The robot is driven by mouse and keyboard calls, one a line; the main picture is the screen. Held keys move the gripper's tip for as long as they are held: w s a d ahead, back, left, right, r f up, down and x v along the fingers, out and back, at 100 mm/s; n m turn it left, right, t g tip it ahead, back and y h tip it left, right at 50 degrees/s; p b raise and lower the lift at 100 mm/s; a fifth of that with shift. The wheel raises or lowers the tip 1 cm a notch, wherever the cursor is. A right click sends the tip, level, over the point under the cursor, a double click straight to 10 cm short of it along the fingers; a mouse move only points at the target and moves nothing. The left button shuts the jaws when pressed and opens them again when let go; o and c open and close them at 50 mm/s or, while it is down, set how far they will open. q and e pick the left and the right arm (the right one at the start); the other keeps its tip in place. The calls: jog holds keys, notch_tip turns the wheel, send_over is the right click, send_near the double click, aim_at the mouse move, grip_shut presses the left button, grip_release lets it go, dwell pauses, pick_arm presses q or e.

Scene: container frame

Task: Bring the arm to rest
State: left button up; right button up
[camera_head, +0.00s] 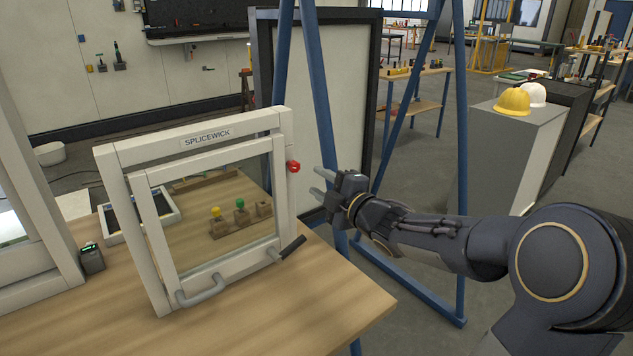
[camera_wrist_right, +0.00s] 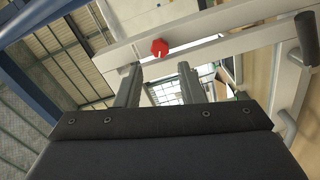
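My right gripper (camera_head: 322,183) is at the right of the white frame labelled SPLICEWICK (camera_head: 120,178), which stands on the wooden table. Its two fingers are spread apart with nothing between them, as the right wrist view (camera_wrist_right: 158,88) also shows. A red knob (camera_head: 293,167) on the frame's right post is a short way left of the fingertips; it shows beyond them in the right wrist view (camera_wrist_right: 159,47). I see a gap between fingers and knob in the head view. My left gripper is not in either view.
The frame holds a clear panel with a grey handle (camera_head: 203,291) and a black lever (camera_head: 292,247). A wooden block (camera_head: 232,229) with yellow and green pieces shows through it. Blue stand legs (camera_head: 322,100) rise close behind my right gripper. The table front (camera_head: 330,310) is bare.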

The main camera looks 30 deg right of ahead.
dwell(0.4)
jog(key=s+a+f+m+g+y+p, duration=0.1)
jog(key=s+a+f+m+g, duration=0.2)
jog(key=s, duration=0.6)
jog(key=s+a+f+m+g+p, duration=0.2)
jog(key=s+a+m+g, duration=0.3)
jog(key=s+a+m, duration=0.3)
jog(key=s+a+f+m+g+y+p, duration=0.1)
jog(key=s+a+f+m+g, duration=0.3)
jog(key=s, duration=0.8)
jog(key=a+m, duration=0.2)
jog(key=shift+f+m+y, duration=0.3)
jog(key=shift+f+m, duration=0.1)
jog(key=shift+o, duration=0.5)
